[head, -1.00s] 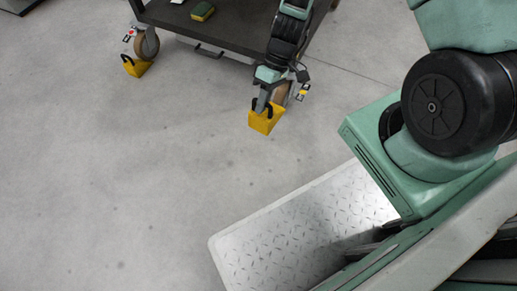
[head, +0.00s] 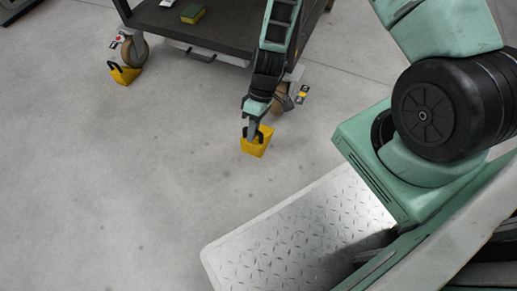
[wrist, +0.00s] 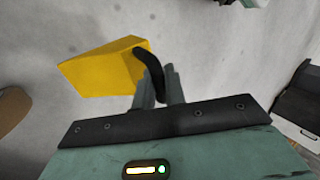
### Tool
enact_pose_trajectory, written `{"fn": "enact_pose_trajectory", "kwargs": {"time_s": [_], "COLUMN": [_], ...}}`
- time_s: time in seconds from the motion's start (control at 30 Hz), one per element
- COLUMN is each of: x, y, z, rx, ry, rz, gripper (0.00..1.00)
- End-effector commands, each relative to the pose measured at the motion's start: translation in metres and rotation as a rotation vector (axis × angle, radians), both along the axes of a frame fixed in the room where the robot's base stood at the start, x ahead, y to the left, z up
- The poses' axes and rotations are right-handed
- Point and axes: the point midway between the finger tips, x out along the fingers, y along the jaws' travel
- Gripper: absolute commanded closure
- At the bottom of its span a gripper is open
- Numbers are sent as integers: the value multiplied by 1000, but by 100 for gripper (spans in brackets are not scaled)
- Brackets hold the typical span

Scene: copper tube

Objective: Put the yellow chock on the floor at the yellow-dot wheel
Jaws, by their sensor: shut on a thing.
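The yellow chock (head: 257,144) with a black handle hangs from my gripper (head: 252,127), just in front of the cart's right wheel. In the wrist view the chock (wrist: 100,68) points left, and my gripper (wrist: 160,88) is shut on its black handle. I cannot tell whether the chock touches the floor. The yellow-dot wheel (head: 281,101) is at the cart's near right corner, with a yellow-marked tag (head: 302,95) beside it. The chock is apart from this wheel.
A second yellow chock (head: 126,75) sits at the cart's left wheel (head: 134,50), by a red-marked tag (head: 118,41). The dark cart (head: 220,32) carries a green and yellow sponge-like block (head: 193,13). The grey floor (head: 130,180) in front is clear.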

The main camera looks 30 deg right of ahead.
Motion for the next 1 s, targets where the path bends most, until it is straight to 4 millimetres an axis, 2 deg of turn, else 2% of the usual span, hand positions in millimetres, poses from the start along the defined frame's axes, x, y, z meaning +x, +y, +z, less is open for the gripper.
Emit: {"fn": "enact_pose_trajectory", "kwargs": {"time_s": [0.03, 0.13, 0.4, 0.63, 0.8, 1.0], "x": [-1, 0, 0, 0, 0, 0], "y": [1, 1, 1, 1, 0, 0], "z": [3, -7, -56, -75, -99, -100], "rx": [-3, -7, -7, -7, -7, -7], "ry": [-1, -6, -6, -6, -7, -8], "rz": [-1, -2, -2, -2, -2, -1], "gripper": [100, 100, 100, 100, 100, 100]}}
